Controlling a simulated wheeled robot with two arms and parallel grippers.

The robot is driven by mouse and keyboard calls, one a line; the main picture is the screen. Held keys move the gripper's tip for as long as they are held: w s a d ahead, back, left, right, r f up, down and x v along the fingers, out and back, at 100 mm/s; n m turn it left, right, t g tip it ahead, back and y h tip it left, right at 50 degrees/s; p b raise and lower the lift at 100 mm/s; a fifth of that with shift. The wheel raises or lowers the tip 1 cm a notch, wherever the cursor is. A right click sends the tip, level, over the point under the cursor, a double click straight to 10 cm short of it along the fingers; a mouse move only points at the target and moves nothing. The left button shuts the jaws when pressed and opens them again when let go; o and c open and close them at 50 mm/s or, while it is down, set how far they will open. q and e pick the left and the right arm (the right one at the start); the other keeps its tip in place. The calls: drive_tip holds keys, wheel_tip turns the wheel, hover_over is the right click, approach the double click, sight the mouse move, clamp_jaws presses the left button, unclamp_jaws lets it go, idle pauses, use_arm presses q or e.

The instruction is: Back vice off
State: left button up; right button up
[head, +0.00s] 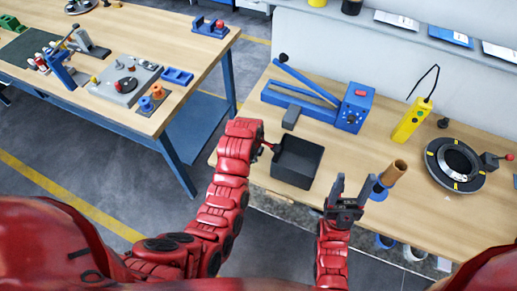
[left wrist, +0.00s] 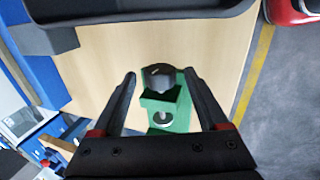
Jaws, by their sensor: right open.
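A green vice (left wrist: 172,117) with a black knob (left wrist: 158,77) shows in the left wrist view, on the wooden table top, with a round metal part below the knob. My left gripper (left wrist: 160,74) is open, with one finger on each side of the knob. I see gaps between the fingers and the knob; nothing is gripped. In the head view the vice is not visible and the red left arm (head: 230,170) covers the table's left end and most of that gripper. My right gripper (head: 353,182) is open and empty near the table's front edge.
A black tray (head: 297,160) stands close beside my left arm. Behind it are a grey block (head: 291,117) and a blue lever tool (head: 355,107). A brown tube (head: 393,172) is near my right gripper. A yellow device (head: 412,120) and black ring (head: 455,165) stand further right.

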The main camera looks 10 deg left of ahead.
use_arm(q)
drive_tip(key=shift+s+r+b, duration=0.15)
drive_tip(key=shift+r+b, duration=0.35)
drive_tip(key=shift+r, duration=0.15)
drive_tip(key=p+v, duration=0.6)
drive_tip(key=v, duration=1)
drive_tip(key=shift+a, duration=0.1)
drive_tip(key=shift+c, duration=0.2)
